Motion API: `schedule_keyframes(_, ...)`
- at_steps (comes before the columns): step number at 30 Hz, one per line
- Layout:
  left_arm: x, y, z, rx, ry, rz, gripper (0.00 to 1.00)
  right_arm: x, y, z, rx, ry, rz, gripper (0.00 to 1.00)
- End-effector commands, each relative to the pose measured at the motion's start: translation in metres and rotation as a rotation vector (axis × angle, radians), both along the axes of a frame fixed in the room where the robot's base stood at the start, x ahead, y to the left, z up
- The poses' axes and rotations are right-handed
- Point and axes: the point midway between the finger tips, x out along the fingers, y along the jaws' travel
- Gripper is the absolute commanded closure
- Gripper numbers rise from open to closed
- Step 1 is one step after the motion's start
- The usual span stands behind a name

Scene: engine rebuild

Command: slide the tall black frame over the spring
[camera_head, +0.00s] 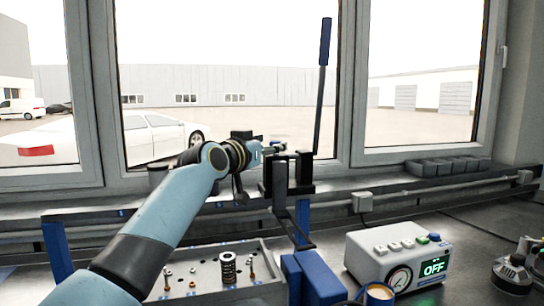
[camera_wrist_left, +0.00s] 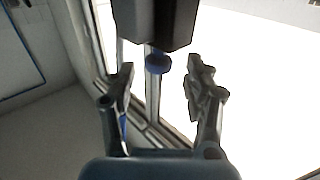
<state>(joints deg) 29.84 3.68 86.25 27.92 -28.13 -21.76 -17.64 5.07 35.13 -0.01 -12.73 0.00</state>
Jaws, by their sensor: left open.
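The tall black frame (camera_head: 306,172) stands upright near the window, with a long lever above it. The spring (camera_head: 228,268) stands upright on a grey plate with holes (camera_head: 262,252), in front of and lower than the frame, to its left. My left gripper (camera_head: 276,148) is at the upper left of the frame. In the left wrist view the fingers (camera_wrist_left: 161,95) are apart, with nothing clearly held. A dark block (camera_wrist_left: 153,20) with a blue round part (camera_wrist_left: 158,62) shows beyond them; I cannot tell whether it belongs to the frame. My right gripper is not in view.
The lever with a blue grip (camera_head: 325,42) rises in front of the window. A white instrument box (camera_head: 400,252) with a gauge and an "OFF" display stands right of the blue blocks (camera_head: 312,278). Dark bins (camera_head: 448,166) line the sill. Small bolts stand around the spring.

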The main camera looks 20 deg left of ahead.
Motion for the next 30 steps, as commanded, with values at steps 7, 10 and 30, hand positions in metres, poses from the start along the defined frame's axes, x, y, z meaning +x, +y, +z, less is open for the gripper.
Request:
schedule_keyframes(7, 0.018, -0.004, -0.001, 0.000, 0.000, 0.000, 0.48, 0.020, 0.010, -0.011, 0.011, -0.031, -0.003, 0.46)
schedule_keyframes(10, 0.019, -0.004, 0.000, 0.000, 0.001, 0.000, 0.48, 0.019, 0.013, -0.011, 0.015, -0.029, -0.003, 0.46)
schedule_keyframes(30, 0.019, -0.004, 0.000, 0.000, 0.001, 0.000, 1.00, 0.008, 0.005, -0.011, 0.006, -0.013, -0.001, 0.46)
